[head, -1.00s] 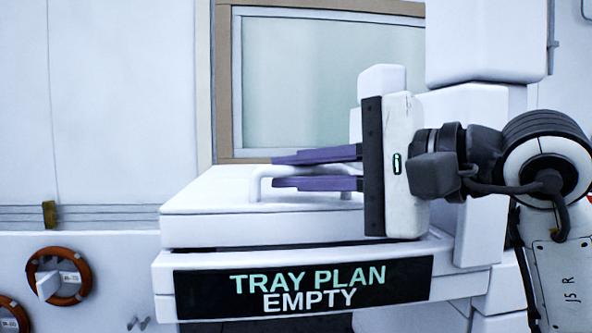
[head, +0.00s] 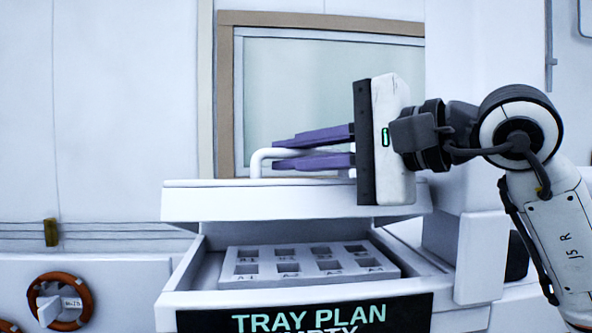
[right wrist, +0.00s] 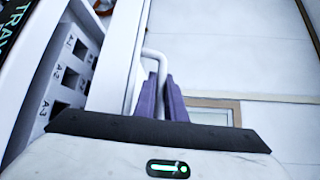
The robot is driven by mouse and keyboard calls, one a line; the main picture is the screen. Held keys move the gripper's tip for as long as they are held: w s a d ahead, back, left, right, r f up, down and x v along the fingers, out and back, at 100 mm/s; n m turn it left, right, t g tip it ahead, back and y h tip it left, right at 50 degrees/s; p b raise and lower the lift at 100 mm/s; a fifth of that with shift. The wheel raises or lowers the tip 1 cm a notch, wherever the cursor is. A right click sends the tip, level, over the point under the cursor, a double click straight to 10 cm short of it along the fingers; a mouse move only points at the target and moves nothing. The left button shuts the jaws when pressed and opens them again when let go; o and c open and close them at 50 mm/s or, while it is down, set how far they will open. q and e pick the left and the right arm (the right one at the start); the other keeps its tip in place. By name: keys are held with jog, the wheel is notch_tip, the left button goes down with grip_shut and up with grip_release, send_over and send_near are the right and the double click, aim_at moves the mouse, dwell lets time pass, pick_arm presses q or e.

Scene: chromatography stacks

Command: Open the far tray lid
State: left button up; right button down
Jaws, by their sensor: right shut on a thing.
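The white tray lid (head: 270,201) is raised at its front, well above the tray body (head: 196,264). Its white bar handle (head: 256,160) stands on top of the lid. My right gripper (head: 276,154), with purple fingers, is shut on the handle, one finger above and one below its bar. In the right wrist view the fingers (right wrist: 162,100) close around the handle (right wrist: 157,55), beside the lid's edge (right wrist: 118,65). Part of the handle is hidden by the fingers and gripper body. My left gripper is not in view.
Inside the tray is a white rack (head: 310,265) with two rows of square, labelled wells that look empty. A black "TRAY PLAN" sign (head: 400,315) is on the tray's front. A brown-framed window (head: 335,95) is behind. An orange ring (head: 78,302) hangs at lower left.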

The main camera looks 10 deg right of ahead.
jog(key=w+r, duration=0.1)
jog(key=r, duration=0.1)
jog(key=shift+w+r+g, duration=0.3)
jog(key=shift+w, duration=0.1)
jog(key=shift+w+r+m+h, duration=0.3)
jog(key=shift+w+r+m, duration=0.1)
jog(key=shift+w, duration=0.2)
jog(key=shift+f, duration=0.1)
jog(key=c, duration=2.1)
grip_release()
jog(key=shift+d, duration=0.1)
jog(key=shift+s+d, duration=0.2)
jog(key=b+v, duration=0.2)
jog(key=v, duration=0.7)
jog(key=shift+s+d+r, duration=0.2)
jog(key=shift+r, duration=0.05)
